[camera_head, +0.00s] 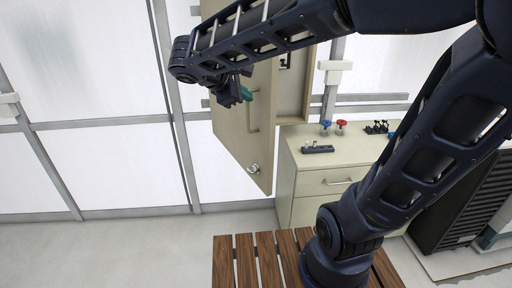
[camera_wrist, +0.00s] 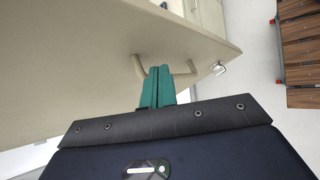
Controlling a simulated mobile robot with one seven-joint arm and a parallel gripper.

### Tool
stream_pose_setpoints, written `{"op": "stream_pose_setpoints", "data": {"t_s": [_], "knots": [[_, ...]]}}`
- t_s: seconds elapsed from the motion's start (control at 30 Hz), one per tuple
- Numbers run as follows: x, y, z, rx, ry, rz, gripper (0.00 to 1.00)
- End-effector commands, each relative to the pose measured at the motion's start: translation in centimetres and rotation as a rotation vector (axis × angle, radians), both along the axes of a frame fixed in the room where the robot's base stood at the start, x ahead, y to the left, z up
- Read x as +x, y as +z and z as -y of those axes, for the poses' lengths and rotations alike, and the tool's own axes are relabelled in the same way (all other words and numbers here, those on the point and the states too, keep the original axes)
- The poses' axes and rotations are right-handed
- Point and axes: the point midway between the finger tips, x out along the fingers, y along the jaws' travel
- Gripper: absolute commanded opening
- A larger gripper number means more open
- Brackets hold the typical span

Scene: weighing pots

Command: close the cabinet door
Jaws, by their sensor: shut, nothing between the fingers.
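The cabinet door (camera_head: 232,138) is a beige panel standing open at the left of the wall cabinet (camera_head: 291,88). Its pale bar handle (camera_head: 254,112) is on the face toward me, and a metal latch piece sits near its lower corner. In the wrist view the door (camera_wrist: 70,60) fills the upper left, and the handle (camera_wrist: 139,68) shows on both sides of my fingers. My gripper (camera_head: 246,94) has teal fingers, pressed together and empty, at the handle; it also shows in the wrist view (camera_wrist: 158,86). The fingers hide the handle's middle, so I cannot tell whether they touch it.
A beige drawer unit (camera_head: 325,186) stands below the cabinet, with blue and red knobbed items (camera_head: 341,126) and small dark racks on top. A slatted wooden surface (camera_head: 246,262) is in front. A dark ribbed unit (camera_head: 465,205) is at right. The floor at left is clear.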

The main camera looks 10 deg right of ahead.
Motion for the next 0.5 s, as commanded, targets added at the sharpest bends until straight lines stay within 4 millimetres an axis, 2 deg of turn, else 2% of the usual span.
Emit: {"op": "stream_pose_setpoints", "data": {"t_s": [0.27, 0.5], "knots": [[-0.8, -4.0, -2.5, -0.072, 0.105, -0.24, 0.0], [-2.6, -8.2, -5.3, -0.183, 0.213, -0.482, 0.0]]}}
